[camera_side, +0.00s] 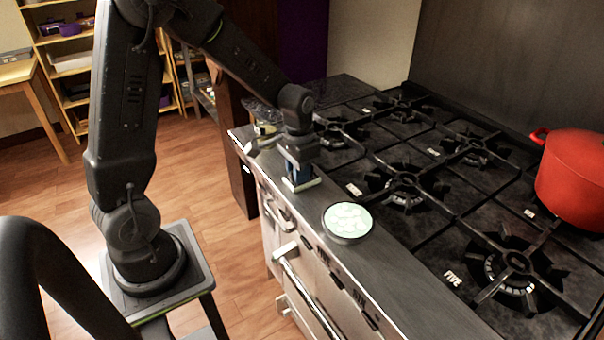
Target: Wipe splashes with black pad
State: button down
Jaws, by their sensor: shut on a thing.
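My gripper (301,182) is low over the steel front ledge of the stove (405,277), pointing down. It is shut on a small dark blue, block-like thing (299,172). Pale edges show at its bottom, and I cannot tell whether they are fingertips or part of the held thing. I cannot tell whether this is the black pad, or whether it touches the ledge. No other black pad stands out. I cannot make out clear splashes; the small white marks on the stove top (385,155) look like lettering.
A round dark-rimmed dish (348,220) with pale green contents stands on the ledge, right of my gripper. Small clear and pale items (264,128) lie at the ledge's far end. Black burner grates (405,185) rise behind. A red pot (574,180) stands at right.

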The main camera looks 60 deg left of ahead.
jog(key=a, duration=0.5)
jog(key=shift+a+r, duration=0.1)
notch_tip(320, 180, up, 8)
dwell(0.6)
dwell(0.3)
